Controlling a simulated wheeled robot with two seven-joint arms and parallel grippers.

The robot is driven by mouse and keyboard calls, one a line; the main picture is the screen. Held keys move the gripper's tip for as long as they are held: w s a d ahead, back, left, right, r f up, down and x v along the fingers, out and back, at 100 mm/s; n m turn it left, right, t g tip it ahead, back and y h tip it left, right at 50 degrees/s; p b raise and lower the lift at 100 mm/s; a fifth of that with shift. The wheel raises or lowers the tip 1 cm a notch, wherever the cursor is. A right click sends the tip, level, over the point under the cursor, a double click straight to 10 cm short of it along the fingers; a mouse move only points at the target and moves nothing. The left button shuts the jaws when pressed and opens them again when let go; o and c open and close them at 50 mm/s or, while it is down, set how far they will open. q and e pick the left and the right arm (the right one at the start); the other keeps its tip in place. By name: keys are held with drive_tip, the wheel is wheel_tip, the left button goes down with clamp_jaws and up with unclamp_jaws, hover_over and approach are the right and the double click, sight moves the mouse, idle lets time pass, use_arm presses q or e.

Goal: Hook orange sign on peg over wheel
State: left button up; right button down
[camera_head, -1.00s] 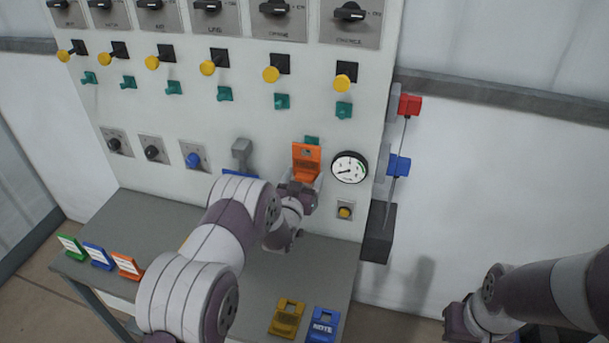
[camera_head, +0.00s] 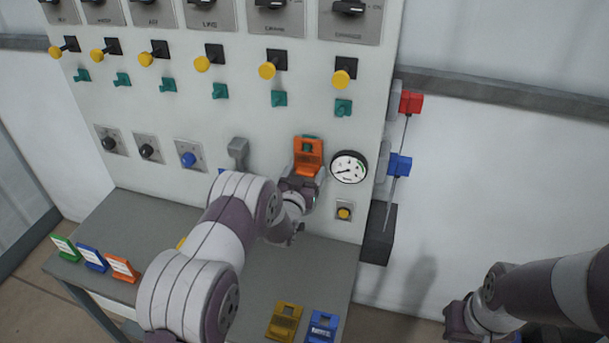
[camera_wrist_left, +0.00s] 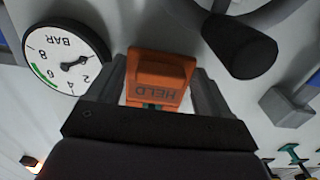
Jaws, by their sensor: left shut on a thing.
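My left gripper (camera_head: 303,186) is shut on the orange sign (camera_head: 309,163) and holds it upright close to the panel, left of the gauge. In the left wrist view the orange sign (camera_wrist_left: 158,75) sits between the fingers, with "HELD" upside down. A green peg (camera_head: 308,147) shows within the sign's upper part, and green also shows at the sign's edge in the wrist view (camera_wrist_left: 151,106). I cannot tell whether the sign rests on the peg. The wheel is hidden behind my left arm in the head view; a grey curved rim (camera_wrist_left: 275,14) in the wrist view may be it. My right gripper (camera_head: 463,322) is low at right.
The gauge (camera_head: 348,167) is just right of the sign, with a yellow button (camera_head: 344,211) below. A grey lever (camera_head: 238,150) stands to the left.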

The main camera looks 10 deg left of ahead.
use_arm(q)
drive_tip(key=shift+w+f, duration=0.1)
drive_tip(key=shift+w, duration=0.1)
drive_tip(key=shift+s, duration=0.15)
drive_tip(key=o, duration=0.9)
drive_tip(key=shift+o, duration=0.3)
